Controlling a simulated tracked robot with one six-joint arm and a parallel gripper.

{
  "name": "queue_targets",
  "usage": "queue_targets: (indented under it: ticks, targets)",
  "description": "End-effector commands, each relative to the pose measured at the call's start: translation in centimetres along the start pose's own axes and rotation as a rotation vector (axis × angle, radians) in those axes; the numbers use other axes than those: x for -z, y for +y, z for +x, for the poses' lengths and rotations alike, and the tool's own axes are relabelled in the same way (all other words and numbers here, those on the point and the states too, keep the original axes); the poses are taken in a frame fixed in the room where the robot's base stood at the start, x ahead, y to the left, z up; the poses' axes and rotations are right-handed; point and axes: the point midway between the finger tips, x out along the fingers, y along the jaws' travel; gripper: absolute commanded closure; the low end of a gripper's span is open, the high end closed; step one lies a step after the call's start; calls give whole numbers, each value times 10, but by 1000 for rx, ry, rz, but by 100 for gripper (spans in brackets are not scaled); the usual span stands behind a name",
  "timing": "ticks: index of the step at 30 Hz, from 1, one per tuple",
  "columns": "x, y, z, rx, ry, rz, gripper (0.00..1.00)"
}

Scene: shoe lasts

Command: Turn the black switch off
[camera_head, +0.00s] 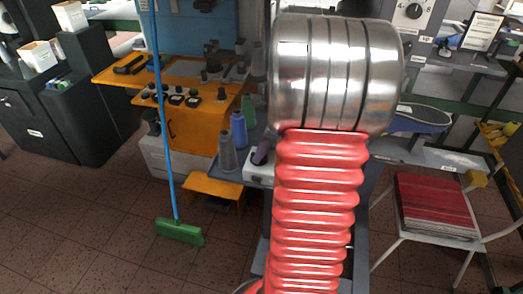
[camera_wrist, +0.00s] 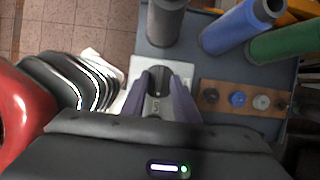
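The black switch (camera_wrist: 159,80) is a round knob on a small white box (camera_wrist: 139,67). In the wrist view it sits between the tips of my two purple fingers. My gripper (camera_wrist: 160,84) has one finger on each side of the switch, with a mark on the white face below it. The fingertips are very close to the knob; whether they touch it I cannot tell. The switch itself is hidden there.
Grey (camera_head: 227,150), blue (camera_head: 238,130) and green (camera_head: 248,109) spools stand behind the box. A brown strip with several round buttons (camera_wrist: 238,99) lies right of it in the wrist view. A broom (camera_head: 180,231) stands left; a chair (camera_head: 437,238) stands right.

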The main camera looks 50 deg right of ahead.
Motion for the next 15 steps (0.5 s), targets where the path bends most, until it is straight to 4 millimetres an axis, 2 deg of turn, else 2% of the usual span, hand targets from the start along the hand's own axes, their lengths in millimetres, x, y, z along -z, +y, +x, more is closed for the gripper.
queue_targets:
  ticks: [2,13,15]
  targets:
    - [0,0,0,0,0,0,74]
    - [0,0,-1,1,0,1,100]
    - [0,0,-1,1,0,1,100]
